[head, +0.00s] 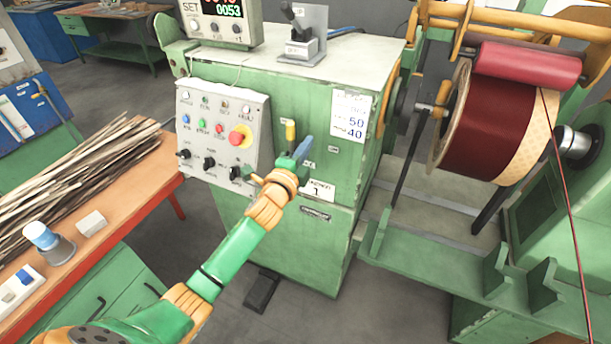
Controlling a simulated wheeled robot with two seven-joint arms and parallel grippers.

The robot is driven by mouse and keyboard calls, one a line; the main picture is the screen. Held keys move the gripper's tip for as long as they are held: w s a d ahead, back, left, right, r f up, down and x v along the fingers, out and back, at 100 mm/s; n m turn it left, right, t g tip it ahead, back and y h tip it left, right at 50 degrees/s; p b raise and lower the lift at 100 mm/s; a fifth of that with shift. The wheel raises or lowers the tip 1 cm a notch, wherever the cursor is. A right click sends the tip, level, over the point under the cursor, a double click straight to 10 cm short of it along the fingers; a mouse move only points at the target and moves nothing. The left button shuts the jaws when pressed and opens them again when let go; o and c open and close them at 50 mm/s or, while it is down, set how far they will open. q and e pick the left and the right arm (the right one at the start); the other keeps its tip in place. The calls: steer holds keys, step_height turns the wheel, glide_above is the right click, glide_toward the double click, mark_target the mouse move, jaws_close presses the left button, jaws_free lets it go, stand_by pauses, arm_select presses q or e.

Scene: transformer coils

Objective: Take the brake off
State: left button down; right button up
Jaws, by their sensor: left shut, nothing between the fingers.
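The green machine cabinet (330,235) stands in the middle of the head view. I cannot tell whether this lever is the brake. My left gripper (296,158) is at the cabinet front, just below and beside the yellow grip. Its fingers are shut with nothing between them. I cannot tell whether it touches the lever, whose lower part is hidden behind it. A black-handled lever (291,14) in a grey bracket (318,30) stands on the cabinet top. My right gripper is out of view.
The control panel (222,120) has a red stop button (238,138) and several knobs. A dark red wire coil (455,120) hangs at the right, with a wire running down. A workbench (165,170) with wooden strips stands at the left. A black pedal (262,290) is on the floor.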

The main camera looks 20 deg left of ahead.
arm_select(q)
steer(key=s+b, duration=0.1)
steer(key=s, duration=0.8)
steer(key=shift+s, duration=0.15)
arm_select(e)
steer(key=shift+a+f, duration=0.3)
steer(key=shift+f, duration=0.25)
